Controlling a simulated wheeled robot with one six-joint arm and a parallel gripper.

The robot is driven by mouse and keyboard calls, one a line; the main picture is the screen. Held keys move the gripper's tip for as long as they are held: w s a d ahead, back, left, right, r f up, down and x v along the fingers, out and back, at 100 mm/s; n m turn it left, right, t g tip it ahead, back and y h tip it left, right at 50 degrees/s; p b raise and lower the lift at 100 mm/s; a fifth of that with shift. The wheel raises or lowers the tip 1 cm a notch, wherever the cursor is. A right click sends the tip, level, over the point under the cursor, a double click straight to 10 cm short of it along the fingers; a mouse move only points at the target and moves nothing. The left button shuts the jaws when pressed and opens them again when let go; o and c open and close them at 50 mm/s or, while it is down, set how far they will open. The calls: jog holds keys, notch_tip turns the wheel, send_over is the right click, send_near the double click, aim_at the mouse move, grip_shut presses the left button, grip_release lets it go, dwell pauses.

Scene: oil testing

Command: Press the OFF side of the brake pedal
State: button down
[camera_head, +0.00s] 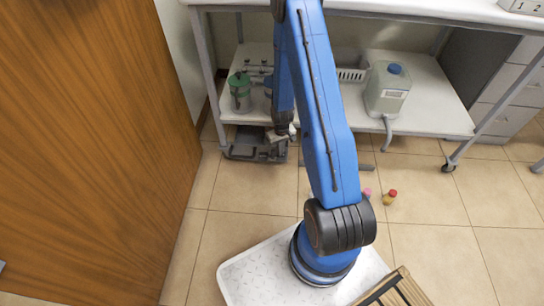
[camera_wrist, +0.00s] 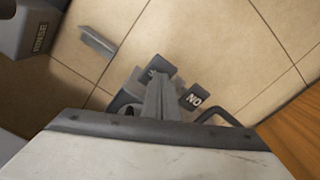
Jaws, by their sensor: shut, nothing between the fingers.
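The brake pedal's dark grey base (camera_head: 252,147) is on the floor under the front edge of the lower shelf, left of my blue arm. In the wrist view, a pedal plate (camera_wrist: 194,97) carries the ON label, upside down. Beside it to the left is the other plate (camera_wrist: 162,70), whose label is mostly covered. My gripper (camera_head: 280,136) is low over the pedal unit. Its fingers (camera_wrist: 160,88) are closed and empty, in line with the left plate and covering part of it. Whether they touch it, or whether it is pressed, I cannot tell.
The white lower shelf (camera_head: 424,122) holds a green-topped jar (camera_head: 240,93) and a jug with a blue cap (camera_head: 388,88). A wooden door (camera_head: 90,150) stands at the left. Small coloured pieces (camera_head: 390,198) lie on the floor to the right, where tiles are mostly clear.

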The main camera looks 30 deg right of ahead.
jog(key=shift+f, duration=0.55)
dwell(0.4)
jog(key=shift+r, duration=3.5)
